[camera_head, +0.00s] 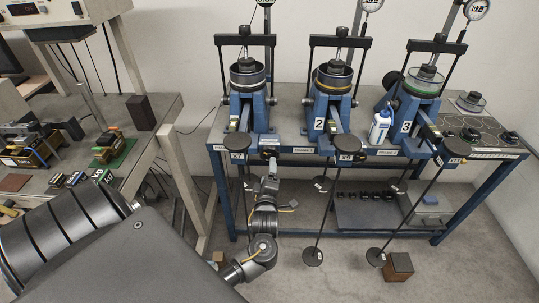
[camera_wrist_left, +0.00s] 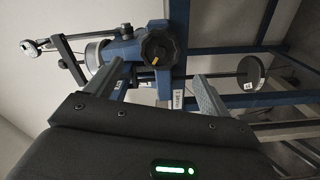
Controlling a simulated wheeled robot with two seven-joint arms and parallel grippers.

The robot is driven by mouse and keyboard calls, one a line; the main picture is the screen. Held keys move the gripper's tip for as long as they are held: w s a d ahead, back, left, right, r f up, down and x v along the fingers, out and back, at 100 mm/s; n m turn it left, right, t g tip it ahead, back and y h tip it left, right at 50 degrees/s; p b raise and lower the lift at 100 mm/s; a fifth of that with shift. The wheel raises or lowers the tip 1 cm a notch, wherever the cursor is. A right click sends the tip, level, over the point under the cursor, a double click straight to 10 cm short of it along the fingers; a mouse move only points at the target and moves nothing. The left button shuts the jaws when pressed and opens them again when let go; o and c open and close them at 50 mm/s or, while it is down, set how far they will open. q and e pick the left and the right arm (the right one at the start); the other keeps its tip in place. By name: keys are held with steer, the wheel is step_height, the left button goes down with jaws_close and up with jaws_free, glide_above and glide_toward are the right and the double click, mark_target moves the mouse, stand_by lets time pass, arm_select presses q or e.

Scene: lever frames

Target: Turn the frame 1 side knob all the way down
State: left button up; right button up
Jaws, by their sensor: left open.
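Frame 1 (camera_head: 247,105) is the leftmost of the blue lever frames on the bench in the head view. In the left wrist view its side knob (camera_wrist_left: 158,46) is black and lobed, with a small orange mark near its lower edge. A "FRAME 1" label (camera_wrist_left: 178,101) shows below it. My left gripper (camera_wrist_left: 158,72) is open, its two grey fingers apart. The knob lies ahead, between the finger lines; I cannot tell whether they touch it. In the head view my left gripper (camera_head: 269,160) is low at the bench's front edge by frame 1. My right gripper is not in view.
Frame 2 (camera_head: 331,100) and frame 3 (camera_head: 411,105) stand to the right, with a white-and-blue bottle (camera_head: 380,127) between them. Long levers with black discs reach out in front, one disc (camera_head: 237,142) close to my gripper. A side table (camera_head: 160,105) is at left.

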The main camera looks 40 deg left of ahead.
mark_target(269, 156)
arm_select(q)
steer(key=b+x, duration=0.4)
steer(key=x, duration=0.5)
steer(key=shift+w+a+f, duration=0.2)
steer(key=shift+w+r, duration=0.1)
steer(key=shift+c, duration=0.8)
steer(key=c, duration=1.1)
steer(key=shift+a, duration=0.1)
steer(key=n+b, duration=0.3)
steer(key=n, duration=0.1)
steer(key=o, duration=1)
steer(key=shift+r, duration=0.15)
steer(key=shift+o, duration=1.3)
steer(key=shift+w+a, duration=0.1)
steer(key=shift+w, duration=0.05)
